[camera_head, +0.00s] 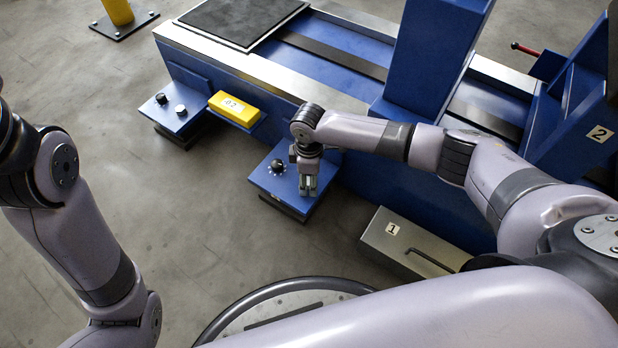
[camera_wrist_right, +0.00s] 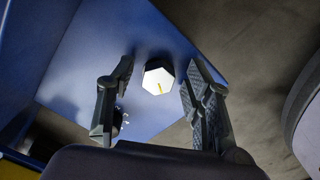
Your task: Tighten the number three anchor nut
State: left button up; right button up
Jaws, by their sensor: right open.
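A pale hexagonal nut (camera_wrist_right: 158,78) with a yellow mark on top sits on a blue foot plate in the right wrist view. My right gripper (camera_wrist_right: 160,105) is open, with one finger on either side of the nut and a gap visible to each. In the head view my right gripper (camera_head: 308,186) points down over the blue foot plate (camera_head: 268,180), hiding the nut. A dark knob (camera_head: 278,167) with white marks stands beside it on the same plate. No number three label shows. My left arm shows at the left, but its gripper is out of view.
Another blue foot (camera_head: 165,116) with two knobs stands farther left. A yellow box with a small display (camera_head: 233,108) sits next to the blue machine bed (camera_head: 330,72). A grey box labelled 1 (camera_head: 385,248) bears an L-shaped key (camera_head: 430,260). Floor at the left is clear.

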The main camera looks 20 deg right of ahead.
jog(key=shift+c, duration=0.4)
grip_shut()
